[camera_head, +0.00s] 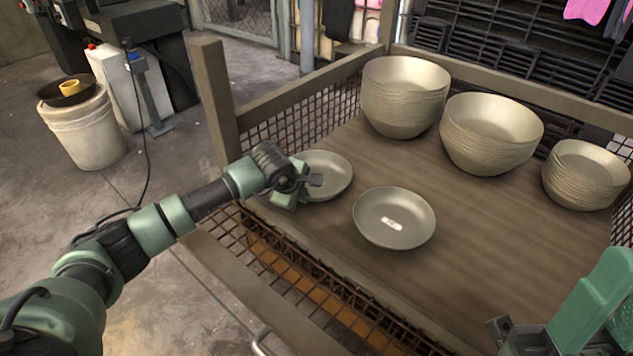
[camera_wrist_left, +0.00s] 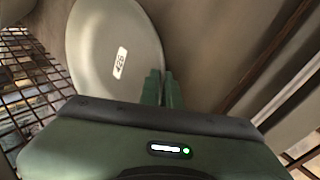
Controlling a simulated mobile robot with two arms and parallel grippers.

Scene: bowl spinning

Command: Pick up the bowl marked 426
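Two shallow grey bowls lie apart at the front of the wooden crate floor. The left bowl (camera_head: 335,172) is partly covered by my left gripper (camera_head: 311,181) at its near left side. The right bowl (camera_head: 380,232) also carries a white label, too small to read. My right gripper (camera_head: 508,333) shows only in part at the lower right.
Three stacks of bowls, a tall one (camera_head: 405,100), a wide one (camera_head: 490,135) and a small one (camera_head: 585,177), stand at the back. The crate has wooden rails (camera_head: 222,270) and mesh sides. The floor between bowls and stacks is clear.

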